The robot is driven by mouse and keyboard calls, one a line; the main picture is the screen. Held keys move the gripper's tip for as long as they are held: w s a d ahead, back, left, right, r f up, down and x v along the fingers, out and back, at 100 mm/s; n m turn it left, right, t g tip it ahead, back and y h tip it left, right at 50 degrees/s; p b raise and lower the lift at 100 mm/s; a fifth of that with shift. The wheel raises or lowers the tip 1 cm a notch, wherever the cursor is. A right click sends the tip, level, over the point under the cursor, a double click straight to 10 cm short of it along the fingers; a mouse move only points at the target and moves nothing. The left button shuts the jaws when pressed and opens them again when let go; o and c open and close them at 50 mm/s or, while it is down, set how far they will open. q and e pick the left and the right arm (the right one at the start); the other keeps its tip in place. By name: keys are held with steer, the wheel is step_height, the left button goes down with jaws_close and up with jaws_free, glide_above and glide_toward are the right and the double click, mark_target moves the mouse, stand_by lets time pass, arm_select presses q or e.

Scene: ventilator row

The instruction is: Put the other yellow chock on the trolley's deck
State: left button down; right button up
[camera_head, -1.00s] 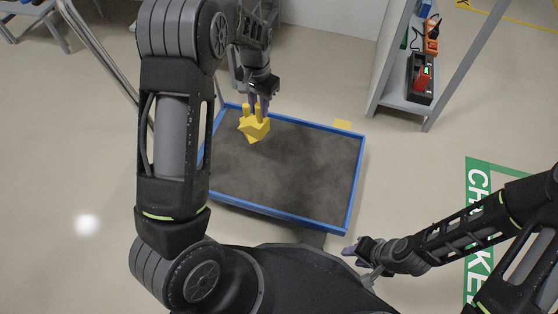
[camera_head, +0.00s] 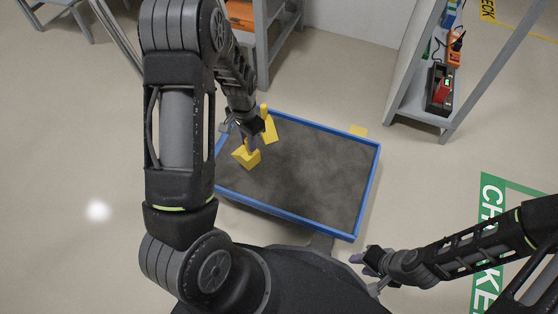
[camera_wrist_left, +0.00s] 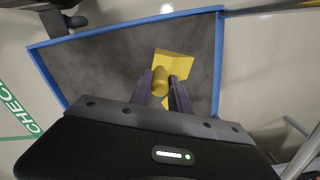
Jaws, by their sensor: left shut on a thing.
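My left gripper (camera_head: 251,145) is shut on the handle of a yellow chock (camera_head: 246,159), over the near left part of the trolley's deck (camera_head: 310,170). In the left wrist view the held chock (camera_wrist_left: 176,63) has its round handle between the two fingers. I cannot tell whether its underside touches the deck. Another yellow chock (camera_head: 269,130) stands on the deck just behind it, near the far left corner, its knob up. My right gripper (camera_head: 364,262) is off the trolley's near right corner, apart from both chocks; its fingers are too small to read.
The deck has a raised blue rim (camera_head: 368,190), and its middle and right are bare. A flat yellow piece (camera_head: 358,130) shows beyond the far rim. A grey shelf (camera_head: 420,110) with devices stands at the back right. A green floor marking (camera_head: 490,220) lies at the right.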

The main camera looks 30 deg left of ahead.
mark_target(251, 157)
arm_select(q)
step_height(251, 157, down, 6)
steer(key=shift+r+b, duration=0.2)
steer(key=shift+b, duration=0.7)
steer(key=shift+f+b, duration=0.75)
steer(key=shift+f, duration=1.25)
steer(key=c, duration=1.2)
jaws_free()
steer(key=shift+c, duration=0.2)
